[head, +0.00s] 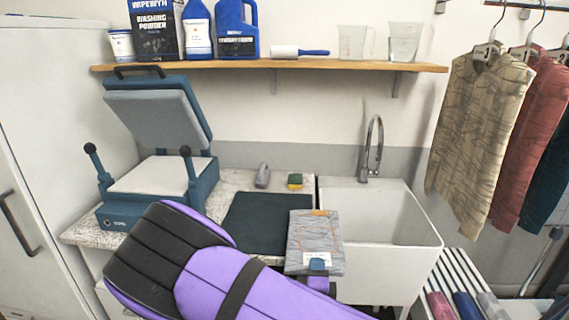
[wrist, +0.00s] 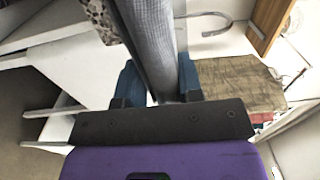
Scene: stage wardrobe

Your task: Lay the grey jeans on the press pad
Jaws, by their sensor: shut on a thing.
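The grey jeans (head: 315,238) are folded into a flat bundle with a pale label near the lower end. My gripper (head: 318,264) is shut on the lower end of the bundle, in front of the counter and the sink's left edge. In the wrist view the grey cloth (wrist: 148,40) runs up between the blue fingers (wrist: 158,85). The press (head: 150,150) stands on the counter at the left with its lid raised. Its pale press pad (head: 160,175) is bare, and the jeans are well to its right. My purple forearm hides part of the counter front.
A dark mat (head: 262,220) lies on the counter, partly behind the jeans. A small grey item (head: 262,176) and a sponge (head: 295,181) stand behind it. The sink (head: 385,215) has a tall tap (head: 374,150). Shirts (head: 485,120) hang at right; a shelf (head: 270,64) runs above.

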